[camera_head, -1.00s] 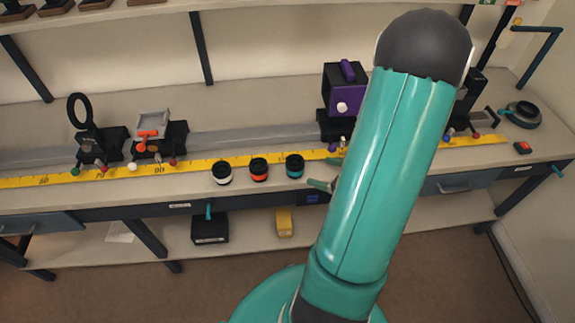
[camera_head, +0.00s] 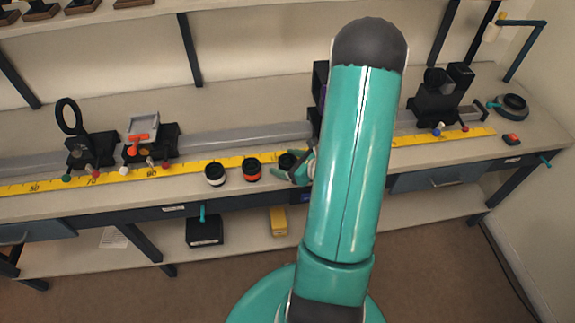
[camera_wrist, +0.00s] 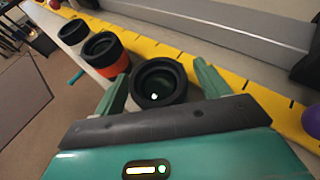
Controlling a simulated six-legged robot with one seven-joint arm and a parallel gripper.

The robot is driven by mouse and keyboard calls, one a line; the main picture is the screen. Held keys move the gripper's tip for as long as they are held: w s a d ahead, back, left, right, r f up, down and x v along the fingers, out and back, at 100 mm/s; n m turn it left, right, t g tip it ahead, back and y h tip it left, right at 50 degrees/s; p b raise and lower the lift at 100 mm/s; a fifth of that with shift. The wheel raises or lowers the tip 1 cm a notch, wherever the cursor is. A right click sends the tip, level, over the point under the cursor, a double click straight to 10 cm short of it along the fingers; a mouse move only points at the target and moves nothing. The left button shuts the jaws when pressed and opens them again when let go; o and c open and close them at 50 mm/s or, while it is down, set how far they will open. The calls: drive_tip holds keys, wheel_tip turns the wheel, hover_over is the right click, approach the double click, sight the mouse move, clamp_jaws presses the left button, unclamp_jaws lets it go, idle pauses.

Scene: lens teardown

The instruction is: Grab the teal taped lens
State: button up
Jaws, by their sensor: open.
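The teal taped lens is a small black cylinder (camera_head: 287,160) at the right end of a row of three lenses near the bench's front edge. My gripper (camera_head: 301,165) is beside it in the head view, partly hidden by my arm. In the wrist view the lens (camera_wrist: 159,83) stands upright between the two green fingers of my gripper (camera_wrist: 163,80). The fingers are open, one on each side, with the lens between them. I cannot tell whether either finger touches it. Its teal band is hidden now.
The orange-banded lens (camera_head: 251,169) stands just left, and the white-banded lens (camera_head: 215,174) beyond it. A yellow ruler (camera_head: 210,164) and grey rail (camera_head: 230,139) run behind them. A purple knob (camera_wrist: 311,119) shows at the right of the wrist view.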

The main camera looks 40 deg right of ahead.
drive_tip(key=shift+w+a+f, duration=0.15)
drive_tip(key=shift+w+f, duration=0.1)
drive_tip(key=shift+w, duration=0.35)
drive_tip(key=c, duration=1.1)
drive_tip(key=shift+r, duration=0.1)
drive_tip(key=shift+c, duration=0.2)
